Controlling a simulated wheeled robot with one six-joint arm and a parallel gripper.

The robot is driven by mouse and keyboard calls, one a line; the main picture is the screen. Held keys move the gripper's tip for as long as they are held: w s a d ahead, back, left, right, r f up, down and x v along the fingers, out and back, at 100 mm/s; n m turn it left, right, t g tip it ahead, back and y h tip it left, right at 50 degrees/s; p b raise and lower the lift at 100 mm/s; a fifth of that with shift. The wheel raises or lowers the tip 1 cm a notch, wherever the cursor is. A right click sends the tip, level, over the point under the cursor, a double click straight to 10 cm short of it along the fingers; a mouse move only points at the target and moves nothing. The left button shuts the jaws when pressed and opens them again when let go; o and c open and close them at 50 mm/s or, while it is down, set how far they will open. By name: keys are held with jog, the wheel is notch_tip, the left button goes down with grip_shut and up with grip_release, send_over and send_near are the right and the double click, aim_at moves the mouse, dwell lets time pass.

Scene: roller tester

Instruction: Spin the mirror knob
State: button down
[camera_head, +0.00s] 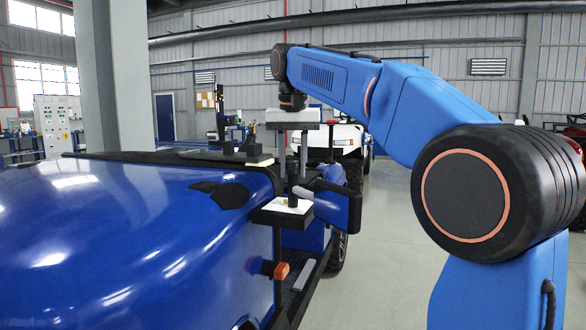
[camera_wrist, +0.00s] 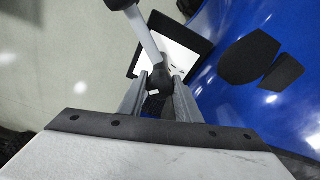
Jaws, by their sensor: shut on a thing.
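The mirror knob (camera_head: 293,201) is a small dark upright piece on a white-topped black box (camera_head: 270,217) at the side of the blue vehicle. My gripper (camera_head: 293,190) points straight down from above, with its fingers at the knob. In the wrist view, my gripper (camera_wrist: 161,82) has the dark knob (camera_wrist: 156,79) between its two grey fingers, and it is shut on it. The fingers hide part of the knob. The blue side mirror (camera_head: 339,207) sits just right of the knob. A grey rod (camera_wrist: 146,38) runs up from the knob area in the wrist view.
The blue vehicle's hood (camera_head: 120,235) fills the left and lies close to the gripper. An orange side lamp (camera_head: 281,271) is below the box. A white vehicle (camera_head: 345,139) stands behind. Open floor (camera_head: 385,255) lies to the right.

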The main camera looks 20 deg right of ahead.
jog(key=n, duration=0.4)
jog(key=shift+y, duration=0.4)
jog(key=shift+n, duration=0.4)
jog(key=n, duration=0.3)
jog(key=shift+y, duration=0.3)
jog(key=n, duration=0.4)
jog(key=shift+n+g, duration=0.3)
